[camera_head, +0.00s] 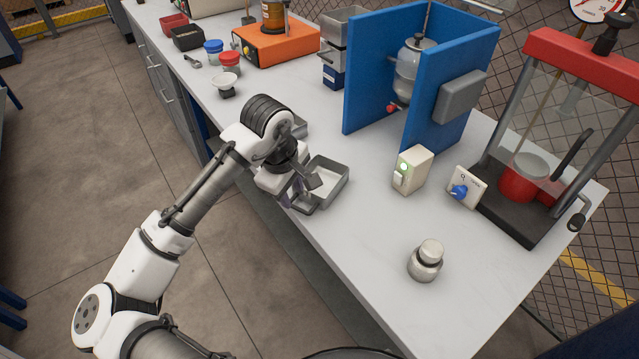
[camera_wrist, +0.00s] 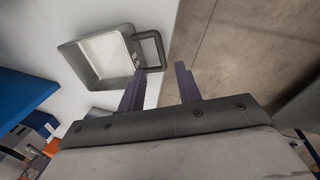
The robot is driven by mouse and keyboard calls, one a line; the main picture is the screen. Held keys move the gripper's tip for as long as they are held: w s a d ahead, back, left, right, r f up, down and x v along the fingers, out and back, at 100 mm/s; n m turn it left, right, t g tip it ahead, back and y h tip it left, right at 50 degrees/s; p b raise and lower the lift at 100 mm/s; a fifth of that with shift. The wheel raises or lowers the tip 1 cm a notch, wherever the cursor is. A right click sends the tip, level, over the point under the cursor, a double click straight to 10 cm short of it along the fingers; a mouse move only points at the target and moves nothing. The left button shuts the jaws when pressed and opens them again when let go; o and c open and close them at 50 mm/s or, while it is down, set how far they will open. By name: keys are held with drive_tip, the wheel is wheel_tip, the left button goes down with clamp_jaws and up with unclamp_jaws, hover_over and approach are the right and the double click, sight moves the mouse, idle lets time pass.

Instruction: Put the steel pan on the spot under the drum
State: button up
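The steel pan (camera_head: 334,190) is a shallow rectangular tray at the table's near left edge. In the wrist view the pan (camera_wrist: 85,57) shows empty, with its loop handle (camera_wrist: 158,47) reaching toward the table edge. My gripper (camera_head: 300,200) is beside the pan at its handle end. In the wrist view the gripper (camera_wrist: 160,72) is open, its fingertips apart near the handle with nothing visibly held. Whether they touch the handle is unclear. The grey drum (camera_head: 407,70) hangs between two blue panels (camera_head: 375,70). The spot under it is hidden behind the panels.
A white box with a green light (camera_head: 410,168) and a blue-knob switch (camera_head: 464,188) stand right of the pan. A steel weight (camera_head: 426,260) stands at the front. Another steel tray (camera_head: 299,127) lies behind my wrist. A red-topped press (camera_head: 580,62) stands right. Table between pan and white box is clear.

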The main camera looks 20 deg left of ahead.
sight(296, 207)
drive_tip(key=shift+w+d+f+p, duration=0.15)
drive_tip(key=shift+f+p, duration=0.3)
drive_tip(key=shift+f, duration=0.9)
drive_tip(key=shift+w+d+f+p, duration=0.15)
drive_tip(key=shift+f+p, duration=0.3)
drive_tip(key=shift+f, duration=0.85)
drive_tip(key=shift+a, duration=0.1)
drive_tip(key=shift+c, duration=0.4)
clamp_jaws()
